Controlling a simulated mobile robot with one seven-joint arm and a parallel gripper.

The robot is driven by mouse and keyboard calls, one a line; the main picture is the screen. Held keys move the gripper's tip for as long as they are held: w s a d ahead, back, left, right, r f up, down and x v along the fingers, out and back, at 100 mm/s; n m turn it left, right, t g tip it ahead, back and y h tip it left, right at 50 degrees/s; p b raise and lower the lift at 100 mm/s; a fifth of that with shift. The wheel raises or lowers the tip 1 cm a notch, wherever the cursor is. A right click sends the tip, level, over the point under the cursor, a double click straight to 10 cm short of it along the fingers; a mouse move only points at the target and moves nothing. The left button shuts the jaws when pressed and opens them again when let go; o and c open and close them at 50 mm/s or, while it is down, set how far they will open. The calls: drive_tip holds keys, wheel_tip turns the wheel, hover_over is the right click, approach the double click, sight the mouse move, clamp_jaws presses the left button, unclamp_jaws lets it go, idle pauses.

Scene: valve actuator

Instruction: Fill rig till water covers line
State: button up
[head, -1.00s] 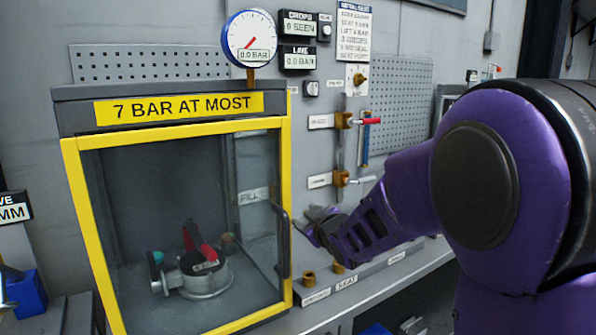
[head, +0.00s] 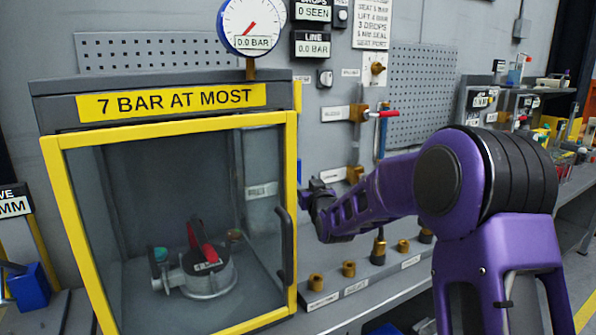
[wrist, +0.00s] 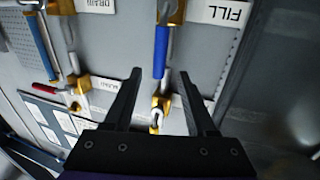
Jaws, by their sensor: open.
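The rig is a glass-fronted cabinet with a yellow frame (head: 297,225), its door shut. A grey valve actuator (head: 207,272) with a red lever sits on its floor; I make out no water or line. My gripper (head: 317,190) is beside the door's right edge, near the wall panel. In the wrist view my gripper (wrist: 160,75) is open, with a blue valve handle (wrist: 161,50) showing between its fingers; I cannot tell whether they touch it. A brass valve (wrist: 159,104) shows just below the handle. A label reading FILL (wrist: 218,12) is upside down at upper right.
The pressure dial (head: 251,27) and line display (head: 311,45) both read 0.0 bar. A red-handled valve (head: 381,114) is on the wall, and a red lever (wrist: 45,90) shows in the wrist view. Brass pieces (head: 348,269) stand on the bench below my arm.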

sight(299, 172)
drive_tip(key=x, duration=0.8)
drive_tip(key=shift+w+a+p, duration=0.1)
drive_tip(key=shift+w+p, duration=0.2)
drive_tip(key=shift+p, duration=0.05)
clamp_jaws()
idle(1.0)
